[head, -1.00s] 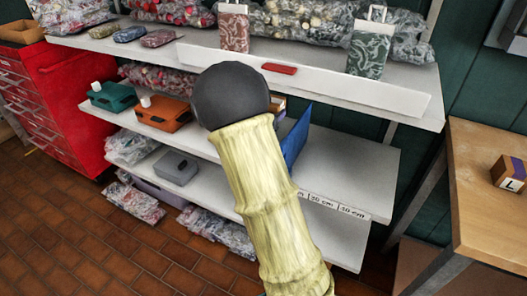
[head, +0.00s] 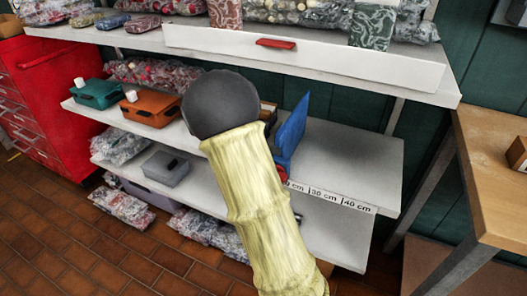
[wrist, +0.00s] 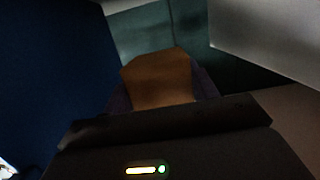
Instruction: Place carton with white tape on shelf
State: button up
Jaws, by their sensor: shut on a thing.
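In the wrist view a brown carton (wrist: 158,75) sits in my gripper (wrist: 161,92), which is shut on it. No white tape shows on the faces in sight. In the head view my arm hides the gripper and most of what it holds; a small brown piece (head: 268,112) shows just past the dark joint, and I cannot tell if it is the same carton. The middle shelf board (head: 345,165) is white, with length labels such as 30 cm and 40 cm along its front edge. My gripper appears to be above or at this board.
A blue upright panel (head: 292,125) stands on the middle board, close beside my gripper; blue also fills the left of the wrist view. Teal (head: 97,94) and orange (head: 150,107) cases stand left. The upper shelf (head: 420,85) overhangs. A wooden table (head: 495,190) holds another carton (head: 517,153).

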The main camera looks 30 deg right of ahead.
jog(key=shift+f+b, duration=1.1)
jog(key=shift+f, duration=1.35)
jog(key=shift+f+b, duration=1.1)
jog(key=shift+f, duration=1.4)
jog(key=shift+f, duration=0.1)
